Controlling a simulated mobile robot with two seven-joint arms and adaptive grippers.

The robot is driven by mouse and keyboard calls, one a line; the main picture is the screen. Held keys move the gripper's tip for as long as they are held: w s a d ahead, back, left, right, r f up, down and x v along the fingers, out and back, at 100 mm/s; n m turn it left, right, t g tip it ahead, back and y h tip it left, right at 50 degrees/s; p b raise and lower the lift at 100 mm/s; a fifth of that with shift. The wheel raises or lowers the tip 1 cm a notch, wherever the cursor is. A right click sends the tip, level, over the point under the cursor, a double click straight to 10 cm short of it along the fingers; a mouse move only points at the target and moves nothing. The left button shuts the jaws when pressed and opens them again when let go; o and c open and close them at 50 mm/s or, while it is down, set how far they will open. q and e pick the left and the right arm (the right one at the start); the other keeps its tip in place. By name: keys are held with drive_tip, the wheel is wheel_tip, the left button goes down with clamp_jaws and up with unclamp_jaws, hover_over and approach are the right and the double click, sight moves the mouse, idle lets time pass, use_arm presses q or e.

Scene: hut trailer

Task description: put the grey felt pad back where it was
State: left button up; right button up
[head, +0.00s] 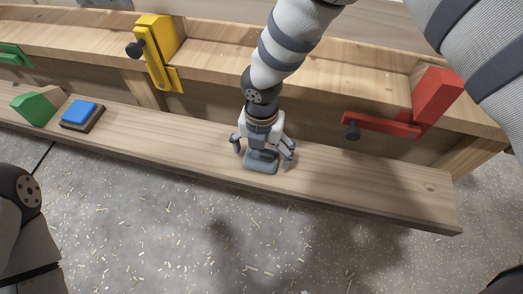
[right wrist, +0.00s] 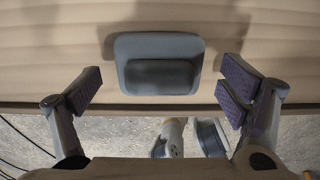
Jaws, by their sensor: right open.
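The grey felt pad (head: 261,165) lies on the low wooden plank (head: 350,185), near its front edge. It also shows in the right wrist view (right wrist: 158,46) as a rounded rectangle with a darker raised block on it. My right gripper (head: 263,156) is open above the pad, with its fingers on either side. In the right wrist view there is a gap between each finger and the pad. My left gripper is not in view.
A blue block on a dark base (head: 80,114) and a green block (head: 34,109) stand at the plank's left. Yellow (head: 158,50) and red (head: 434,100) clamp-like pieces with black knobs sit on the upper ledge. The plank is clear on both sides of the pad.

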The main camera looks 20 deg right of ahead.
sight(262, 152)
wheel_tip(262, 152, up, 12)
drive_tip(key=p, duration=0.2)
drive_tip(key=s+f+m+g+y, duration=0.1)
drive_tip(key=s+f+m+g, duration=0.1)
drive_tip(key=s+f+m, duration=0.8)
drive_tip(key=s+f+m+g+y, duration=0.15)
drive_tip(key=s+f+m, duration=0.3)
drive_tip(key=s, duration=0.85)
drive_tip(key=s+d+m+g+h, duration=0.1)
drive_tip(key=s+d+m, duration=0.4)
drive_tip(key=s+m, duration=0.45)
drive_tip(key=s+d+m+g+h, duration=0.15)
drive_tip(key=s+d+m, duration=0.4)
drive_tip(key=s, duration=0.75)
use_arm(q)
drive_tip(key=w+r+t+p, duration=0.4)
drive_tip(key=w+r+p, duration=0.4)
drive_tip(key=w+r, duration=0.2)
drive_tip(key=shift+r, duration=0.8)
use_arm(e)
drive_tip(key=w+r+t, duration=0.4)
drive_tip(key=w+r, duration=0.5)
drive_tip(key=shift+w+a+r, duration=0.25)
drive_tip(key=shift+w+a, duration=0.05)
drive_tip(key=shift+a, duration=0.1)
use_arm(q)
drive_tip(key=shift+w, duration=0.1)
